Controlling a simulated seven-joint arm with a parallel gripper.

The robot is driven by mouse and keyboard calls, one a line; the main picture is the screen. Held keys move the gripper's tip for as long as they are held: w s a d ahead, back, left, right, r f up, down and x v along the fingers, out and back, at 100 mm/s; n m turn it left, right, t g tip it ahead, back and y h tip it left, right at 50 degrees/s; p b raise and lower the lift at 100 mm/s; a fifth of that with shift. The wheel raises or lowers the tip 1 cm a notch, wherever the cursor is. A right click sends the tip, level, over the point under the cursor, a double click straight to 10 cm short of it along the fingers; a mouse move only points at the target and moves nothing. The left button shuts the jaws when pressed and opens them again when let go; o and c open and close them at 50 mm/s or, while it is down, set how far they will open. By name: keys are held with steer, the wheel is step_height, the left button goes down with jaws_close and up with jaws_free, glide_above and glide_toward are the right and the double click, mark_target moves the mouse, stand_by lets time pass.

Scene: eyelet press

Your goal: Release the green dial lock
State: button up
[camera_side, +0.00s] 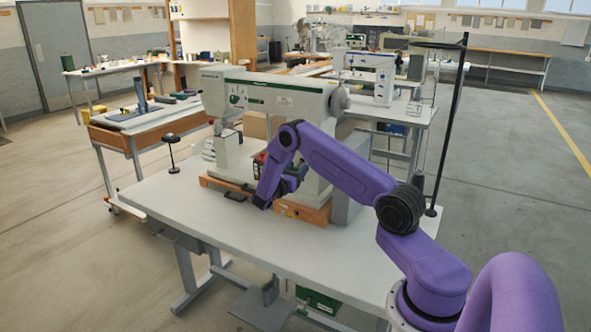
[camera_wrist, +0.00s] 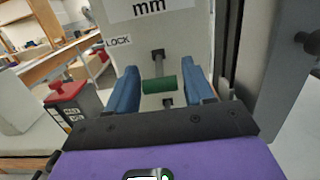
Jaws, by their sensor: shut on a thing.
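The green dial lock (camera_wrist: 160,85) is a small green cylinder on the pale machine face in the wrist view, beside a grey metal post. Exact finger contact is hard to see. In the side view my purple gripper (camera_side: 264,198) is low against the front of the white sewing machine (camera_side: 265,98). The lock is hidden there.
A red-topped block (camera_wrist: 66,90) is to the left in the wrist view. The white table (camera_side: 180,203) has free room at its left and front. A black thread stand (camera_side: 450,125) rises at the right.

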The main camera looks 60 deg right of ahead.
stand_by(0.3)
steer(key=o, duration=1)
steer(key=a, duration=0.5)
steer(key=a+f, duration=0.1)
steer(key=a, duration=0.5)
steer(key=a+f, duration=0.1)
steer(key=a, duration=0.5)
steer(key=shift+a, duration=0.15)
